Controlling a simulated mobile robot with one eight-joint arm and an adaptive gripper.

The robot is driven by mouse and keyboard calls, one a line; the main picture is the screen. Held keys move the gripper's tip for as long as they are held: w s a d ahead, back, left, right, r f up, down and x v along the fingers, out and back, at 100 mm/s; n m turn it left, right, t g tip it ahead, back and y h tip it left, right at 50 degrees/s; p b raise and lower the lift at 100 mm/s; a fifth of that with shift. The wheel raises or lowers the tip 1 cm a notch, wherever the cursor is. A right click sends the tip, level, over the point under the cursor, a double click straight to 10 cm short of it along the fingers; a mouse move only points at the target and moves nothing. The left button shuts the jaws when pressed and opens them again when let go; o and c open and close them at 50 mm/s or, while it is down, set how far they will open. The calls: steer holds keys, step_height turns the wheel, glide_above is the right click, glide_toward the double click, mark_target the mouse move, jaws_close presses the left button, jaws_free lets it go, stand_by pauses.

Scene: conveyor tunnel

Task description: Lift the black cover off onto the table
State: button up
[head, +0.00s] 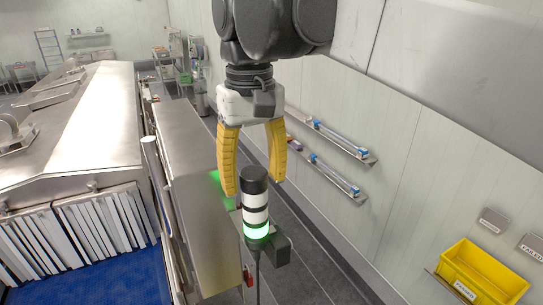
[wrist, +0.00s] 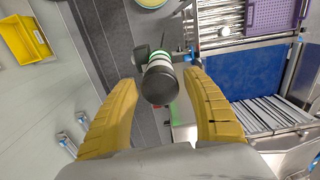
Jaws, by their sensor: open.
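A signal tower stands upright on a pole, with a black cover (head: 254,180) on top, white and black bands (head: 256,207) below it and a lit green band (head: 258,231). In the wrist view the round black cover (wrist: 159,86) faces the camera between the fingers. My gripper (head: 255,187) has yellow fingers and is open, pointing down, with one fingertip to each side of the cover. In the wrist view my gripper (wrist: 160,83) shows gaps on both sides of the cover. I cannot make out a table for sure.
A steel tunnel machine (head: 110,110) with strip curtains (head: 95,225) and a blue belt (head: 120,280) stands at left. A yellow bin (head: 480,275) is on the right wall, near wall shelves (head: 340,142).

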mark_target(254, 172)
jaws_close()
steer(key=shift+r+p, duration=1.95)
steer(key=shift+r, duration=0.55)
